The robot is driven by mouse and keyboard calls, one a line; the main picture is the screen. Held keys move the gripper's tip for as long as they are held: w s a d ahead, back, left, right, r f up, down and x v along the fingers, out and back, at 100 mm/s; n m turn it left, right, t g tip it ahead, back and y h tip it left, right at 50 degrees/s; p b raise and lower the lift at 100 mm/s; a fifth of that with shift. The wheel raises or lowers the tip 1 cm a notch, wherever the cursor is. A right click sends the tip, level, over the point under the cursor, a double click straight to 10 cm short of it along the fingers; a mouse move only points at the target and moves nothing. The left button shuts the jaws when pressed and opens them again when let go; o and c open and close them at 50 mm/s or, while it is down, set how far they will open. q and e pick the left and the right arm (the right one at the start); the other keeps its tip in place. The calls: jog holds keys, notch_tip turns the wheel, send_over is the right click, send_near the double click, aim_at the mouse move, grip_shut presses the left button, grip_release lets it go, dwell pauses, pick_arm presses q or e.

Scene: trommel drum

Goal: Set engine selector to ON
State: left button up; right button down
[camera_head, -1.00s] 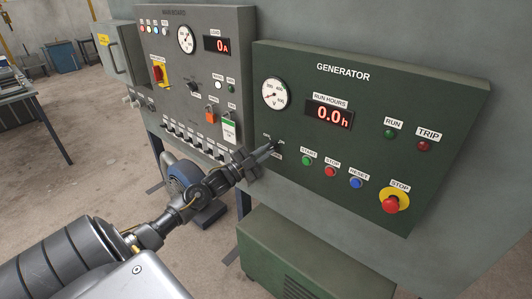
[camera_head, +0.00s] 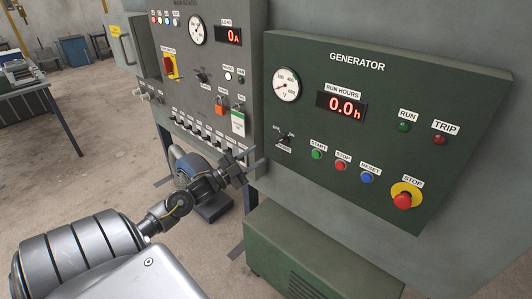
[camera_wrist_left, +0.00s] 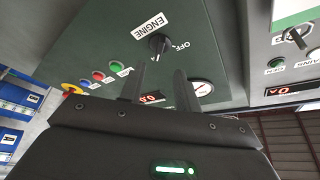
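The engine selector (camera_head: 284,138) is a small black rotary knob at the lower left of the green generator panel (camera_head: 460,95). In the left wrist view the selector (camera_wrist_left: 158,44) sits beside an ENGINE label and an OFF mark. I cannot tell surely which mark it points to. My left gripper (camera_head: 256,161) is left of and below the knob, apart from it. In the left wrist view its two fingers (camera_wrist_left: 157,72) are spread with nothing between them, and the knob shows beyond the tips. My right gripper is not in view.
Green, red and blue buttons (camera_head: 342,165) and a red emergency stop (camera_head: 403,200) lie right of the selector. The grey main board (camera_head: 200,55) with its switches stands at left. A green cabinet (camera_head: 300,245) is below. Free air lies before the panel.

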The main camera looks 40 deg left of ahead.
pick_arm(q)
jog(key=shift+v, duration=1.25)
